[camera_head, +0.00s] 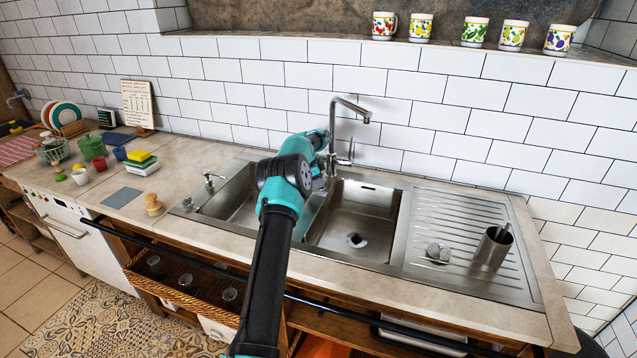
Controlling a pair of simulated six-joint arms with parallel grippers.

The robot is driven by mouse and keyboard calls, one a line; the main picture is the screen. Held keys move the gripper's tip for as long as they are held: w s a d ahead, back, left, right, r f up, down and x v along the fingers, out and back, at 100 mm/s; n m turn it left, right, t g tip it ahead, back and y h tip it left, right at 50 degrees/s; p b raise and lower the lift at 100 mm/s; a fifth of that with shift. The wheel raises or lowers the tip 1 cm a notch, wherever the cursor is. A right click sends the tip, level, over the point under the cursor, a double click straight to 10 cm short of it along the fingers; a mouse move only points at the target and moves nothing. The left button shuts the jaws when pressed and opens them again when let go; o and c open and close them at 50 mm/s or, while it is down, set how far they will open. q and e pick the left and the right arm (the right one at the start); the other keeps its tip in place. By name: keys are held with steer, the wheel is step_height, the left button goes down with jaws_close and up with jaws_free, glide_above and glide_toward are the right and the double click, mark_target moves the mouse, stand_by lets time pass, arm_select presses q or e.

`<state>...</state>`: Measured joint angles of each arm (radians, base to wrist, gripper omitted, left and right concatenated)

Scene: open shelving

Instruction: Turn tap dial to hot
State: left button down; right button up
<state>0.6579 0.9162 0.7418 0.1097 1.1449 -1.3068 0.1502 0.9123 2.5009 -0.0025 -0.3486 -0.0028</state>
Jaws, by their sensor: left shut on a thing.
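The chrome tap (350,104) stands behind the sinks, with its spout bent over to the right. Its dial, a small lever (346,159), sticks out to the right low on the tap's body. My left arm reaches up from the bottom middle. My left gripper (328,165) is at the low part of the tap, beside the lever, and is shut on the tap dial. My own wrist hides the fingertips and part of the tap's base, so the exact contact is hard to see. My right gripper is not in view.
Two steel sink basins (352,246) lie below the tap, with a ribbed drainer (462,225) to the right. A metal cup (492,248) and a small clear object (438,252) stand on it. A soap dispenser (210,182) is left. Several mugs (420,28) line the ledge above.

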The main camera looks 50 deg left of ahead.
arm_select(q)
steer(key=c, duration=1.2)
jaws_free()
steer(key=shift+r, duration=0.1)
steer(key=v, duration=1.7)
steer(key=x, duration=1.5)
steer(key=shift+s+a+r, duration=0.1)
steer(key=shift+r, duration=0.05)
